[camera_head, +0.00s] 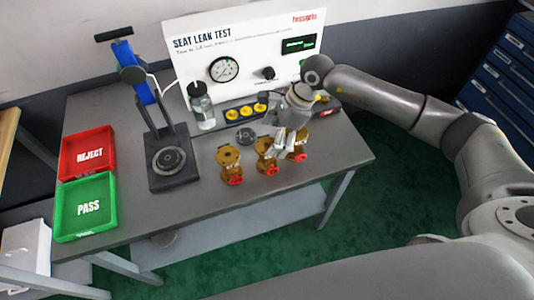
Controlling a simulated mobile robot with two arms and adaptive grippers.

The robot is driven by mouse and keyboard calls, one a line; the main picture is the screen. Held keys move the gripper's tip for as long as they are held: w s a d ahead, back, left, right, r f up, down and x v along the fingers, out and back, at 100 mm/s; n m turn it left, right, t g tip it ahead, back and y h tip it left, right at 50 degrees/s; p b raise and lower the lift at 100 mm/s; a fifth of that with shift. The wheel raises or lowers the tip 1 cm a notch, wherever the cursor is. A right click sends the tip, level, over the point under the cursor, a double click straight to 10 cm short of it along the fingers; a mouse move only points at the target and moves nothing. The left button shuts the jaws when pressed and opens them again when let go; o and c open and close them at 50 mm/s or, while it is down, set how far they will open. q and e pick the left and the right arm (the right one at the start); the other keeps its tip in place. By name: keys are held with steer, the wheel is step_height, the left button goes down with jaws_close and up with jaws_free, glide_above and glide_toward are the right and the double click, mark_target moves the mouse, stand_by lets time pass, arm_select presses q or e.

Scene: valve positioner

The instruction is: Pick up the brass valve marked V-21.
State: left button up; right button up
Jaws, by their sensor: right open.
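Several brass valves with red parts stand near the front edge of the grey table. The left one (230,163) stands clear. The middle one (266,157) and the right one (299,151) are close to my right gripper. The V-21 marking is too small to read on any of them. My right gripper (287,141) is open and points down just behind and above the middle and right valves, partly hiding them. I cannot tell whether its fingers touch a valve. My left gripper is not in view.
A press-like stand (172,160) with a blue column is left of the valves. A red REJECT tray (88,154) and green PASS tray (86,207) lie at the left edge. A clear bottle (202,108) and the seat leak test panel (244,55) are behind.

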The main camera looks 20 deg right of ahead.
mark_target(267, 145)
steer(key=p+x, duration=0.1)
steer(key=x, duration=0.1)
steer(key=p+x, duration=0.1)
steer(key=x, duration=0.1)
steer(key=shift+s+a, duration=0.15)
steer(key=shift+a, duration=0.15)
steer(key=shift+f, duration=0.3)
steer(key=c, duration=1.8)
steer(key=shift+r, duration=0.15)
jaws_close()
